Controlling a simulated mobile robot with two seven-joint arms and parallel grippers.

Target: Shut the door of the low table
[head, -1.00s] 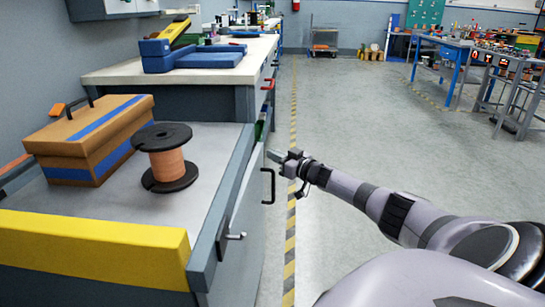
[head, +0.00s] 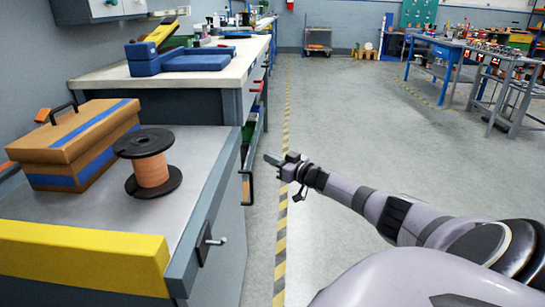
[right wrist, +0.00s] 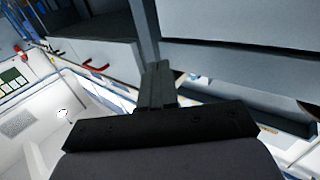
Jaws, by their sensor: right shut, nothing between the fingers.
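The low table (head: 205,160) stands at the left, with a grey top and a yellow front edge strip. Its grey side front (head: 229,240) faces the aisle and is seen at a steep slant. A black bar handle (head: 246,180) shows at its far part; I cannot tell clearly how far the door there stands open. My right gripper (head: 268,159) is shut and empty, over the aisle just right of the handle and apart from it in the picture. In the right wrist view its closed fingers (right wrist: 158,85) point toward grey furniture panels (right wrist: 240,35). My left gripper is out of view.
A wire spool (head: 150,165) and a brown toolbox (head: 75,145) stand on the low table. A metal handle (head: 212,239) sticks out near its front corner. A taller workbench (head: 110,75) stands behind. The aisle floor (head: 345,120) is clear.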

